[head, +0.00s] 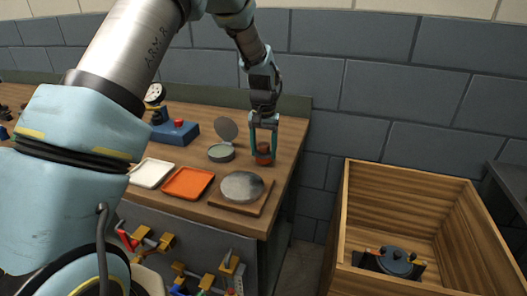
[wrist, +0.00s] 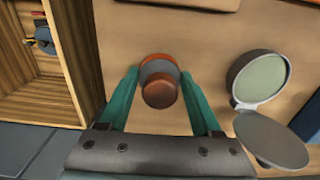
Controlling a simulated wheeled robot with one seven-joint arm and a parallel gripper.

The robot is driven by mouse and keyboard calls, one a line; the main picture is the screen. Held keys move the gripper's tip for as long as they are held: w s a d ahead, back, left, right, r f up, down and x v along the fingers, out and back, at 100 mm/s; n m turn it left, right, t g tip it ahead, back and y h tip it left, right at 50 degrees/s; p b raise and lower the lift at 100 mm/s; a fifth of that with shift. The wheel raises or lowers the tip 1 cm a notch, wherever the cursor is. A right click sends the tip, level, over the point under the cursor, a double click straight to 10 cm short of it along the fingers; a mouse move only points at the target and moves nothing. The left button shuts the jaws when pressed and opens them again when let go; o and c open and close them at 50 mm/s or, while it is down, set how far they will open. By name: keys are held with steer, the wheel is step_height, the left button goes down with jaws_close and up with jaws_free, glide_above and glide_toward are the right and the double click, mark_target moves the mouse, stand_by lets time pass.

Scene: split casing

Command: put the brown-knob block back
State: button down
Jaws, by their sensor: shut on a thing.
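The brown-knob block (head: 263,158) is between the fingers of my gripper (head: 263,148) at the right end of the workbench. In the wrist view, its round brown knob (wrist: 160,92) faces the camera, above a grey band and an orange-brown rim. My gripper's teal fingers (wrist: 159,76) are shut on it from both sides. I cannot tell whether its underside touches the bench. A round casing with its lid open (head: 221,153) stands just left of it; it also shows in the wrist view (wrist: 258,78).
A grey disc on a wooden board (head: 241,187) lies at the bench's front right corner. An orange tray (head: 188,183), a white tray (head: 151,173) and a blue dial gauge stand (head: 175,132) are to the left. A wooden crate (head: 440,199) right of the bench holds a dark round part (head: 397,260).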

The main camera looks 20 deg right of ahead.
mark_target(263, 144)
steer(key=shift+f, duration=0.65)
steer(key=shift+f, duration=0.15)
steer(key=shift+c, duration=0.4)
jaws_free()
step_height(263, 144, up, 12)
steer(key=b, duration=0.2)
steer(key=shift+b, duration=0.3)
steer(key=w+a+n, duration=0.1)
steer(key=a+n, duration=0.1)
steer(key=a, duration=1)
steer(key=s+a+f+n, duration=0.1)
steer(key=s+a, duration=0.3)
steer(key=a, duration=0.4)
steer(key=s+a+f+n+t, duration=0.1)
steer(key=s+a, duration=0.3)
steer(key=a, duration=0.4)
steer(key=s+a+f+n, duration=0.1)
steer(key=s+a+n, duration=0.2)
steer(key=a, duration=0.5)
steer(key=shift+s+a+t, duration=0.3)
steer(key=shift+s, duration=0.15)
